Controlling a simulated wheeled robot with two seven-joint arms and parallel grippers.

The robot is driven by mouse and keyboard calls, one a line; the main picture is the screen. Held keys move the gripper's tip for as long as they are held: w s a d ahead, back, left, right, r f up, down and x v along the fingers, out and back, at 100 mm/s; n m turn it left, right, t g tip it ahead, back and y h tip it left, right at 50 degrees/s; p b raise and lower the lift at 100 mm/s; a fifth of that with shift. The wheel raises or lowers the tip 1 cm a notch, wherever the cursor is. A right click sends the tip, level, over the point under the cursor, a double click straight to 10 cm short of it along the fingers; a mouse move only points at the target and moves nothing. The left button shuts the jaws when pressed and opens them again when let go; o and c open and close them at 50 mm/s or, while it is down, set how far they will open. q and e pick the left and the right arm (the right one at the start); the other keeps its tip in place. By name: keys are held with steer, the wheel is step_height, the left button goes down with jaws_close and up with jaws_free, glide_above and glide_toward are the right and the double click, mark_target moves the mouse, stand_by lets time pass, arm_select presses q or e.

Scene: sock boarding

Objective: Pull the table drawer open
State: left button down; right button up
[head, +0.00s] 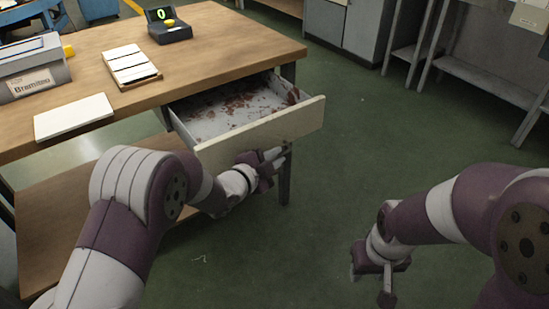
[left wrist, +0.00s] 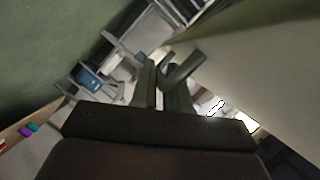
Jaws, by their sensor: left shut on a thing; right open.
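The table drawer (head: 262,130) is pulled out from under the wooden table (head: 215,40). Its pale front panel stands well clear of the table edge, and its inside shows reddish-brown flakes or stains. My left gripper (head: 270,160) is at the outer face of the drawer front and is shut on the drawer handle, which the gripper hides in the head view. The left wrist view shows its fingers (left wrist: 163,88) close together beside the pale panel (left wrist: 245,70). My right gripper (head: 373,278) is open and empty, low over the green floor at the lower right.
On the tabletop are a grey labelled box (head: 35,75), a white flat board (head: 73,117), a slatted white block (head: 131,65) and a dark device with a green display (head: 167,27). Grey shelves (head: 490,80) stand at the far right. The floor (head: 390,130) right of the drawer is clear.

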arm_select(q)
steer(key=c, duration=1.2)
jaws_free()
steer(key=p+v, duration=0.3)
steer(key=v, duration=0.9)
steer(key=shift+s+a+r+p, duration=0.15)
steer(key=shift+s+a+p, duration=0.1)
steer(key=shift+p, duration=0.1)
